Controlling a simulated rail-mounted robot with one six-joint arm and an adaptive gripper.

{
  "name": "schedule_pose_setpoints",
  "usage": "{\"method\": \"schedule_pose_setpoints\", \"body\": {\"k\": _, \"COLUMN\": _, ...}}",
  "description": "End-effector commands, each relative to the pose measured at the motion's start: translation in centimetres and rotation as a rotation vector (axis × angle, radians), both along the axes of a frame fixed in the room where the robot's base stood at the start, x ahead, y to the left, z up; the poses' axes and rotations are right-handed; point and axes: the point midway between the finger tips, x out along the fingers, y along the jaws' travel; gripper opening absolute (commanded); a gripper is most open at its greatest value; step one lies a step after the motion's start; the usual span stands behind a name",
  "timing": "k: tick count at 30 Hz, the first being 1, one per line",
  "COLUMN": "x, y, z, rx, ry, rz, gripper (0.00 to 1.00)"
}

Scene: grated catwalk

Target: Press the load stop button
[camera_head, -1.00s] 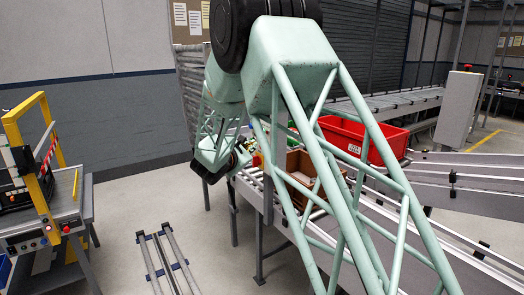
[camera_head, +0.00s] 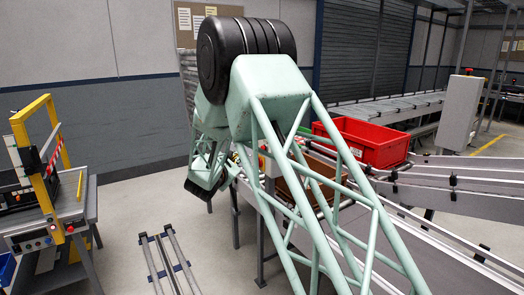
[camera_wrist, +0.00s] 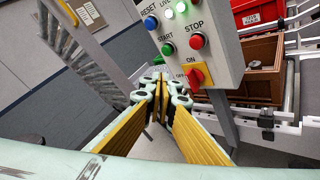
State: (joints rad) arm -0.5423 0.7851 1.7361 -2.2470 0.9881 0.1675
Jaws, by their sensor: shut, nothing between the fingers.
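A grey control panel (camera_wrist: 222,45) fills the upper middle of the wrist view. It carries a red button labelled STOP (camera_wrist: 198,41), a green START button (camera_wrist: 168,48), a blue RESET button (camera_wrist: 151,22) and a red ON/OFF switch on a yellow plate (camera_wrist: 194,77). No "load" label is readable. My gripper (camera_wrist: 162,88) has yellow finger pads closed together with nothing between them. In that view its tips lie below and left of the STOP button; the gap in depth is unclear. In the head view my arm hides most of the panel.
A brown crate (camera_wrist: 262,68) and a red bin (camera_head: 362,140) sit on the conveyor beside the panel. A workstation with a yellow frame (camera_head: 52,150) stands at the left and has its own small buttons. Metal rails (camera_head: 166,262) lie on the floor between; open floor surrounds them.

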Motion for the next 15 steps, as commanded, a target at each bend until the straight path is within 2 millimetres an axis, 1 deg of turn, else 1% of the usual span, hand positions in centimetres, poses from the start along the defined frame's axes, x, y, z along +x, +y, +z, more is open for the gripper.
{"method": "schedule_pose_setpoints", "body": {"k": 8, "x": 0.6, "y": -0.9, "z": 0.1, "rx": -0.001, "ry": 0.000, "rz": -0.001, "gripper": 0.00}}
{"method": "schedule_pose_setpoints", "body": {"k": 15, "x": 1.6, "y": -2.4, "z": 0.1, "rx": 0.000, "ry": 0.001, "rz": -0.001, "gripper": 0.00}}
